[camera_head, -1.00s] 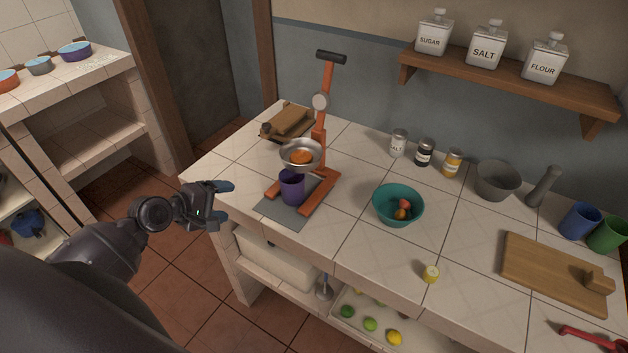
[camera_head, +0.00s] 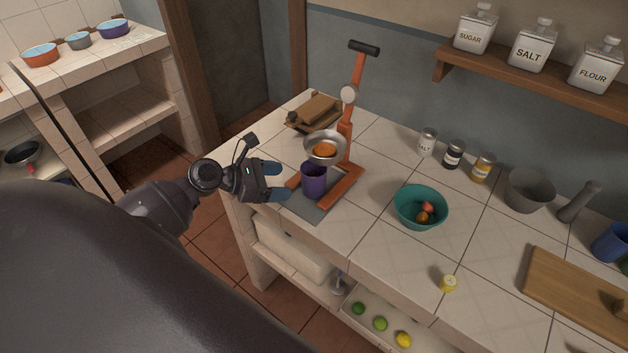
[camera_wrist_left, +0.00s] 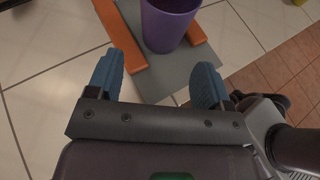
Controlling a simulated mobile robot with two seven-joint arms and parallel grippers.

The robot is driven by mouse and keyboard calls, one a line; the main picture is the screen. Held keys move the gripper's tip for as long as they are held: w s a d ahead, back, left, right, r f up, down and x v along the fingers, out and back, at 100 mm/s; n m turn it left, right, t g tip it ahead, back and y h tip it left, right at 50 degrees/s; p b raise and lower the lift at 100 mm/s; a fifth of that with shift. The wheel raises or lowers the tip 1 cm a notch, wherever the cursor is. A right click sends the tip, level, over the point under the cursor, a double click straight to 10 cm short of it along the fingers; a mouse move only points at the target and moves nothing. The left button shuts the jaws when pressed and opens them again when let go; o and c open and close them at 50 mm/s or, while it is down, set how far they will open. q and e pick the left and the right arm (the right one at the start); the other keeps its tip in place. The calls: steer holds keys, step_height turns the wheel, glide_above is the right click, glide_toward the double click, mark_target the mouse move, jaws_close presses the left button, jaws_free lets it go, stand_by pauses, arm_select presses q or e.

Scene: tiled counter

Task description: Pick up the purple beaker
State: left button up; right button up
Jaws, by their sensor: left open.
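The purple beaker (camera_head: 314,181) stands upright on a grey mat (camera_head: 304,209) between the orange feet of a juice press, under its metal bowl. My left gripper (camera_head: 281,181) is open and empty, just left of the beaker at the counter's left front edge. In the left wrist view the beaker (camera_wrist_left: 166,24) is ahead of and between the blue fingertips (camera_wrist_left: 160,80), with a gap to it. Its upper part is cut off there. My right gripper is not in view.
The orange press (camera_head: 346,140) rises right behind the beaker, its foot (camera_head: 345,187) to the right. A teal bowl (camera_head: 421,208) with fruit stands farther right. A wooden item (camera_head: 316,110) lies behind. Counter between press and bowl is clear.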

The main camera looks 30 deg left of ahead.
mark_target(305, 179)
arm_select(q)
steer(key=shift+d+r+x, duration=0.1)
steer(key=shift+x, duration=1.65)
steer(key=shift+d+r+x, duration=0.1)
steer(key=shift+r+x, duration=0.05)
steer(key=shift+x, duration=1.65)
steer(key=shift+s, duration=0.1)
steer(key=c, duration=0.7)
steer(key=shift+r, duration=0.45)
steer(key=s, duration=0.6)
steer(key=s+a, duration=0.1)
steer(key=s, duration=1.1)
steer(key=shift+a+f, duration=0.1)
steer(key=shift+a, duration=0.15)
